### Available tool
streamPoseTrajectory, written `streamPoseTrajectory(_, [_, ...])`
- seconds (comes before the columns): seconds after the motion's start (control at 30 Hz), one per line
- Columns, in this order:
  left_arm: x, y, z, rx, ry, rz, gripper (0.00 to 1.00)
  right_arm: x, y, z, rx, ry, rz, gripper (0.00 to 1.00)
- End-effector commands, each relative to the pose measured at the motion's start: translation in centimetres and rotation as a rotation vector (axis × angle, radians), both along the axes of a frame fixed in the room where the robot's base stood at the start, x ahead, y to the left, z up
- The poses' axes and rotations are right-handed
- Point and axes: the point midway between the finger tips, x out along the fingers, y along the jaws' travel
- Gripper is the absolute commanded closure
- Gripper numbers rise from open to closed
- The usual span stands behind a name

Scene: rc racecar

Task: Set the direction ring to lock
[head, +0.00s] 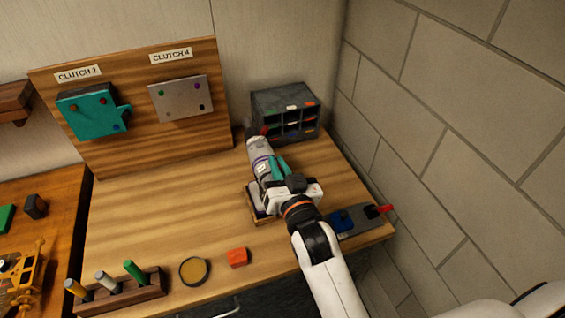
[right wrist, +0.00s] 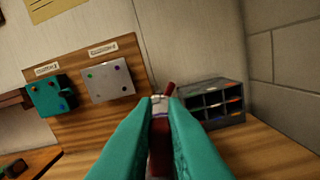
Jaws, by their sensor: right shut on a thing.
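A grey and white cylindrical tool (head: 255,149) with a purple band (head: 262,162) leans back from a small wooden stand (head: 252,207) near the right side of the bench. My right gripper (head: 274,167) is at the tool, its teal fingers shut on its body. In the right wrist view the teal fingers (right wrist: 160,115) close around a dark red and grey part (right wrist: 160,135) of it. The fingers hide most of the gripped part, so I cannot read the direction ring's setting. My left gripper is not in view.
A grey drawer organizer (head: 286,111) stands behind the tool. A wooden board (head: 140,140) holds two clutch plates. Mid-left bench is clear.

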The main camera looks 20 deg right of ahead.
Motion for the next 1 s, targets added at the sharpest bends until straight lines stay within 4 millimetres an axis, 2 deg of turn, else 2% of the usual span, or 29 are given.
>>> streamPoseTrajectory(0.4, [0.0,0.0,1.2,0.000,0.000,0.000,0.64,0.0,1.2,0.3,-0.221,-0.010,0.001,1.00])
streamPoseTrajectory(0.97, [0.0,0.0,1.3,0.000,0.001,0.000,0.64,0.0,1.4,0.2,-0.263,-0.011,0.001,1.00])
streamPoseTrajectory(1.0, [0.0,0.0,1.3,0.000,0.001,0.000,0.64,0.0,1.4,0.2,-0.263,-0.011,0.001,0.88])
